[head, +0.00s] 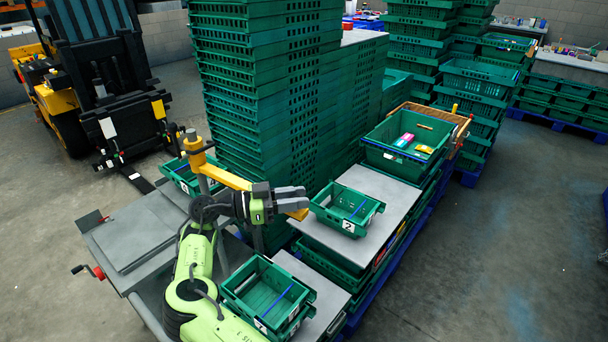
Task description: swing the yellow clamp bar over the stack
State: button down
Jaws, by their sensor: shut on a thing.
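The yellow clamp bar (229,178) is mounted on an upright grey post at its left end. It slopes down to the right, passes behind my gripper, and its orange-yellow tip shows just beyond the fingers. My gripper (301,198) is shut on the bar near this tip, its grey fingers pointing right. The front small crates (266,293), green and nested in a stack, stand below the gripper, near my arm. The bar's tip is left of a small green crate marked 2 (347,208). My gripper hides part of the bar.
A tall stack of green crates (263,90) rises close behind the bar. A grey panel (381,192) bears the crate marked 2 and a larger crate (407,145) with small packages. A forklift (100,75) stands back left. Open floor (520,230) lies right.

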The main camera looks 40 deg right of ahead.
jog(key=a+p, duration=0.1)
jog(key=s+a+m+g+p, duration=0.1)
jog(key=a, duration=0.1)
jog(key=shift+a+r+g+y, duration=0.2)
jog(key=shift+a+g+y, duration=0.1)
jog(key=shift+y, duration=0.1)
jog(key=c, duration=1.2)
grip_release()
jog(key=shift+c, duration=0.2)
jog(key=shift+o, duration=1.1)
jog(key=shift+a, duration=0.1)
jog(key=shift+o, duration=0.5)
jog(key=shift+s+a, duration=0.15)
jog(key=shift+a, duration=0.1)
jog(key=shift+d, duration=0.1)
jog(key=shift+f, duration=0.1)
